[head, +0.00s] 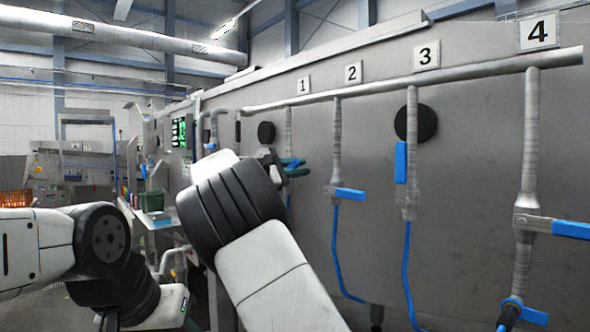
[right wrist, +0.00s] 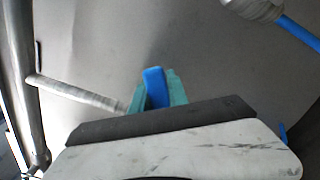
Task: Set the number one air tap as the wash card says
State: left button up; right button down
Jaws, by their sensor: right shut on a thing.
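The number one air tap hangs on the pipe (head: 289,130) below the number 1 plate (head: 303,85). My right gripper (head: 295,168) has its teal fingers closed around the tap's blue handle (right wrist: 154,86). In the right wrist view the handle sticks up between the fingers (right wrist: 158,98), and the grey drop pipe (right wrist: 75,93) comes in from the left, roughly across the handle. The tap's body is hidden behind my gripper. My left arm is at the lower left of the head view; its fingers do not show clearly. No readable wash card shows.
Tap two's blue handle (head: 349,194) and tap four's (head: 572,229) lie across their pipes. Tap three's handle (head: 401,162) stands along its pipe. Blue hoses (head: 337,255) hang below. A green-lit screen (head: 179,133) is farther back on the steel wall.

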aim_at(289, 168)
jog(key=c, duration=1.3)
grip_release()
jog(key=shift+v, duration=4)
jog(key=shift+c, duration=0.3)
